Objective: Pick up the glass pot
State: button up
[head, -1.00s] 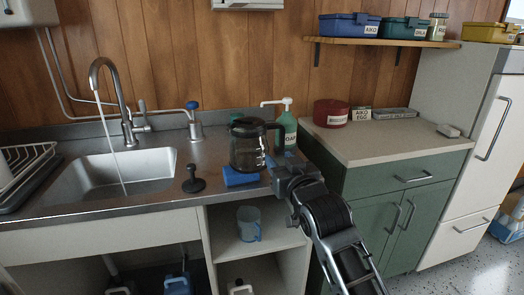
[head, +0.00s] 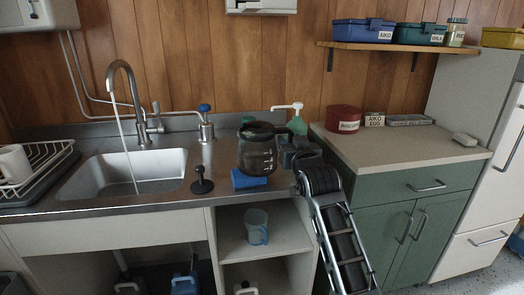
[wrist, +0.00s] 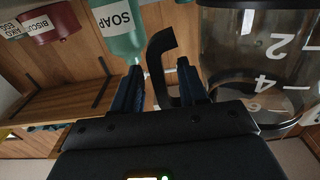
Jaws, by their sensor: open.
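The glass pot (head: 257,158), with a black lid and handle, stands on the counter behind a blue sponge (head: 247,180). In the wrist view the pot (wrist: 255,50) fills the right side, with white numbers on its glass. My gripper (head: 290,154) is at the pot's right side in the head view. In the wrist view my gripper (wrist: 160,82) is open, with the black handle (wrist: 163,60) between its two fingers. I cannot tell whether either finger touches the handle. In the head view the handle is partly hidden by my gripper.
A green soap bottle (head: 297,124) stands close behind my gripper. The sink (head: 125,172) with running tap water and a black plunger-like tool (head: 201,181) are to the left. A red biscuit tin (head: 343,118) is on the right cabinet top. A measuring jug (head: 256,226) is on the shelf below.

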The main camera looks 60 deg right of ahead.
jog(key=shift+c, duration=0.3)
grip_shut()
dwell(0.4)
